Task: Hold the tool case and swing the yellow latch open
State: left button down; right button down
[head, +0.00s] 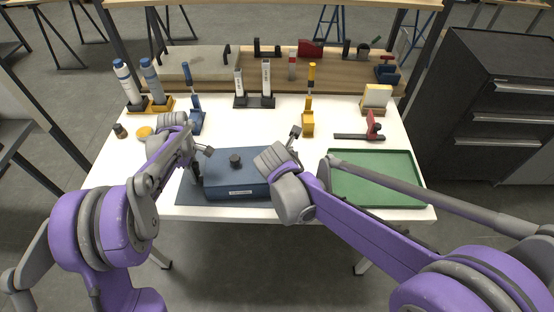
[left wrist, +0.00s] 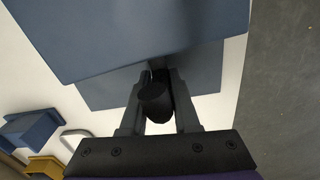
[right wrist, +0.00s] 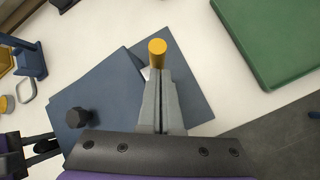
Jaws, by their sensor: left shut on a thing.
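The blue tool case (head: 240,182) lies flat on the table, with a round black knob (head: 235,161) on its lid. My left gripper (left wrist: 157,95) is at the case's left side, shut on a black handle (left wrist: 156,103) there. In the right wrist view the yellow latch (right wrist: 157,54) shows as an upright yellow post near the case's edge. My right gripper (right wrist: 161,85) has its fingers together, with tips right at this post; whether they touch it I cannot tell. In the head view my right arm hides the latch.
The case sits on a dark blue mat (head: 187,193). A green tray (head: 378,180) lies to the right and a red clamp-like tool (head: 373,127) behind it. Bottles (head: 150,78) and upright tools in holders line the table's back. White table shows between them.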

jog(key=d, duration=0.3)
jog(key=shift+w+f, duration=0.1)
jog(key=shift+f, duration=0.3)
jog(key=shift+a, duration=0.2)
jog(key=shift+a+f, duration=0.15)
jog(key=shift+a, duration=0.5)
jog(key=s+f+v, duration=0.1)
jog(key=v, duration=1.2)
jog(key=shift+s+d, duration=0.25)
jog(key=shift+s, duration=0.05)
